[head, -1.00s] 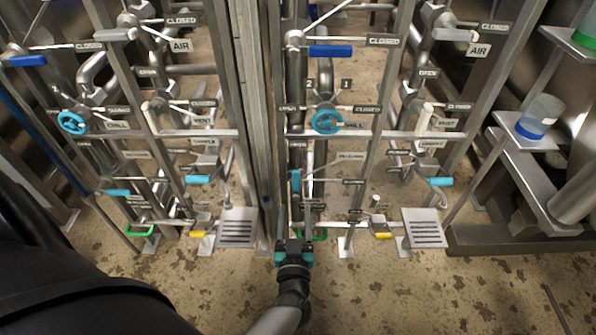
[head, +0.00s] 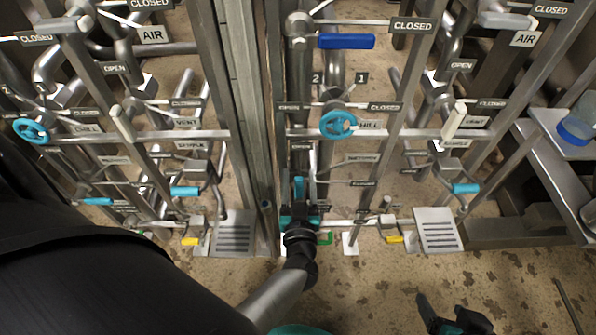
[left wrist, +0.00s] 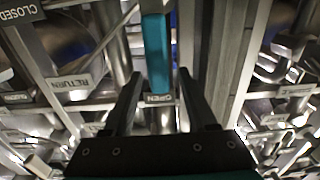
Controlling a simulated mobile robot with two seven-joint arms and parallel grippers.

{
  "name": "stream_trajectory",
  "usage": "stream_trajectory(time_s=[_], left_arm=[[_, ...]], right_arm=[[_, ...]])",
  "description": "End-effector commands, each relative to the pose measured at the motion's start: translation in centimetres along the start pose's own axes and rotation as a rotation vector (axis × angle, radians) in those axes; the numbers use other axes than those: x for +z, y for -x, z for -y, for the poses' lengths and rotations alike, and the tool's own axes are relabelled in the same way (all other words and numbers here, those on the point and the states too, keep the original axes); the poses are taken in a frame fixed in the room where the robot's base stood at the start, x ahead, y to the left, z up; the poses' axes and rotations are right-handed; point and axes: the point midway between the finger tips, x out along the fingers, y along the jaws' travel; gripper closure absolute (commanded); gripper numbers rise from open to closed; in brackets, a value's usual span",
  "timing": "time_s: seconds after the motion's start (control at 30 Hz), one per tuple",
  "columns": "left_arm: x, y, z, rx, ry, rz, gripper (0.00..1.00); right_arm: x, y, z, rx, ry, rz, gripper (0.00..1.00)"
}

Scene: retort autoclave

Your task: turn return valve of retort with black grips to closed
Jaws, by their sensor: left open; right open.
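The return valve's lever is a teal bar (left wrist: 157,50) pointing toward my left gripper (left wrist: 160,76) in the left wrist view. Its end lies between the two open black fingers, with gaps on both sides. In the head view, my left gripper (head: 299,197) is around the upright teal lever (head: 298,186) low on the centre rack. My right gripper (head: 455,314) is open and empty at the bottom right. I see no black grips that mark out the retort.
Above the lever are a teal handwheel (head: 338,124) and a blue handle (head: 346,41). A green handle (head: 325,238) is just right of my left gripper. A grey post (head: 234,120) stands to the left. A grated plate (head: 437,230) is at the right, with open floor in front.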

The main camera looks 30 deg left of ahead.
Motion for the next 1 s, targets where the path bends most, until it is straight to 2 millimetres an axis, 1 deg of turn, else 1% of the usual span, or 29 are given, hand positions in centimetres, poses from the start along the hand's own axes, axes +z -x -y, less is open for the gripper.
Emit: stream_trajectory(time_s=[0.27,0.3,0.8,1.0], left_arm=[[0.00,0.01,-0.01,0.000,-0.001,0.000,0.43],[0.00,0.01,0.00,0.000,-0.001,0.000,0.44],[0.01,0.00,0.01,0.000,0.000,0.000,1.00],[0.00,-0.01,0.02,-0.001,0.000,0.000,1.00]], right_arm=[[-0.03,-0.05,0.07,-0.002,0.000,-0.005,0.29],[-0.03,-0.05,0.07,-0.002,0.000,-0.005,0.29],[0.00,-0.06,0.08,-0.002,0.001,-0.004,0.29],[0.01,-0.06,0.07,-0.002,0.001,-0.003,0.29]])
